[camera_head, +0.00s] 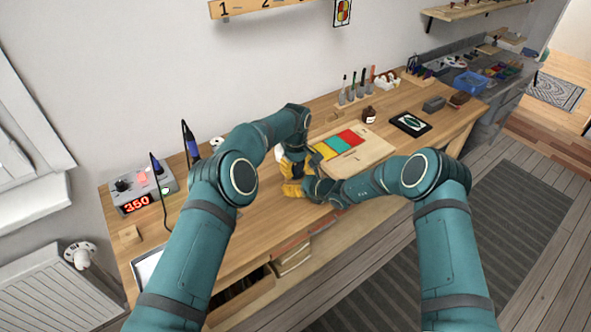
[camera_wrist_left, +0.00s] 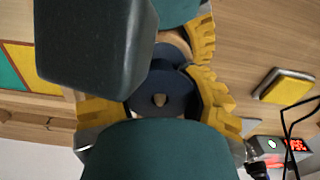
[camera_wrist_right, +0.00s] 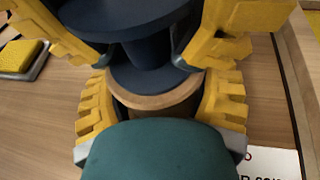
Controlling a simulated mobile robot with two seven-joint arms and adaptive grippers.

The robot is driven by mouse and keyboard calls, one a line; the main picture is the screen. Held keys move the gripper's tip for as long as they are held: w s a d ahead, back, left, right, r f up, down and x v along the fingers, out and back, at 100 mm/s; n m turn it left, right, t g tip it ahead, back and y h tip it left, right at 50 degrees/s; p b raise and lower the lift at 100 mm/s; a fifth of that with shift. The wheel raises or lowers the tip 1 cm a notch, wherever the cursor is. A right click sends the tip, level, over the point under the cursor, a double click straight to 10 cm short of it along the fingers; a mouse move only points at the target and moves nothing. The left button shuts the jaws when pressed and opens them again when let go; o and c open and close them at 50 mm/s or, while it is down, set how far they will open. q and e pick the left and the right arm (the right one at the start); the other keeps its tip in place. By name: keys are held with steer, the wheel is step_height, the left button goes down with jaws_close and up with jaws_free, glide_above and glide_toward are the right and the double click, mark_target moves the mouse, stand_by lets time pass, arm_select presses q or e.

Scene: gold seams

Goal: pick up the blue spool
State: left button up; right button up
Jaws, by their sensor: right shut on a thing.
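The dark blue spool (camera_wrist_right: 145,50) is between my two grippers, with a pale wooden ring (camera_wrist_right: 155,105) at its lower end in the right wrist view. The left wrist view shows the spool's round flange (camera_wrist_left: 160,92) with a hole in its middle. My right gripper (camera_head: 293,190) is shut with its yellow fingers on either side of the spool's wooden end. My left gripper (camera_head: 291,168) has its fingers on both sides of the spool's core, apart, with small gaps showing. In the head view the spool is mostly hidden by the grippers.
A wooden board (camera_head: 370,157) with coloured panels lies just right of the grippers. A station with a red 350 display (camera_head: 138,203) stands left. A yellow pad (camera_wrist_left: 286,87) shows in the left wrist view. A bottle (camera_head: 369,115) and tool rack (camera_head: 352,97) stand behind.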

arm_select(q)
steer(key=shift+c, duration=0.7)
steer(key=shift+r, duration=0.1)
step_height(320, 180, up, 10)
steer(key=shift+f, duration=0.1)
arm_select(e)
steer(key=o, duration=1.3)
